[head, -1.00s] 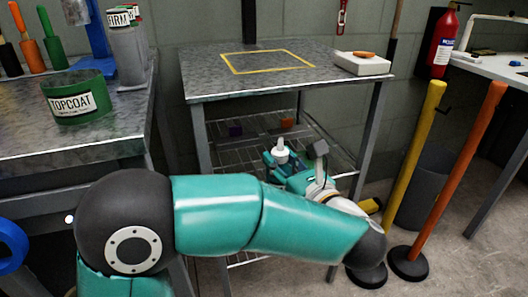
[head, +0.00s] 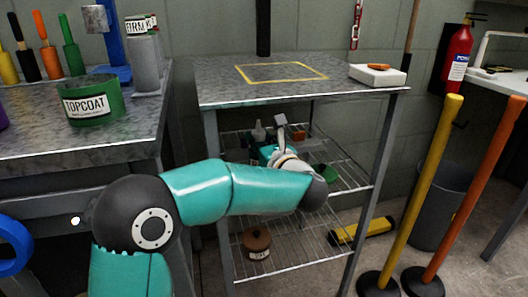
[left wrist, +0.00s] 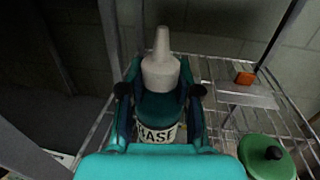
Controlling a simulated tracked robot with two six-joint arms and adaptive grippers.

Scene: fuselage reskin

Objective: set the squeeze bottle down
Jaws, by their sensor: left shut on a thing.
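The squeeze bottle (left wrist: 160,75) is pale grey with a pointed nozzle and a dark lower part. Its label is partly hidden and seems to read "BASE". My left gripper (left wrist: 160,94) is shut around its body, with a finger on each side, and the bottle stands upright. In the head view the bottle's nozzle (head: 258,132) shows beneath the bench top, over the upper wire shelf (head: 345,186). My left gripper (head: 266,152) is there partly behind my own wrist. The bottle's base is hidden, so I cannot tell whether it touches the shelf. My right gripper is not in view.
An orange block (left wrist: 244,78) and a green lidded pot (left wrist: 268,160) are to the bottle's right on the shelf. A brown jar (head: 257,243) sits on the lower shelf. The bench top (head: 225,88) is above, with a yellow outlined square (head: 280,72). Steel legs flank the shelves.

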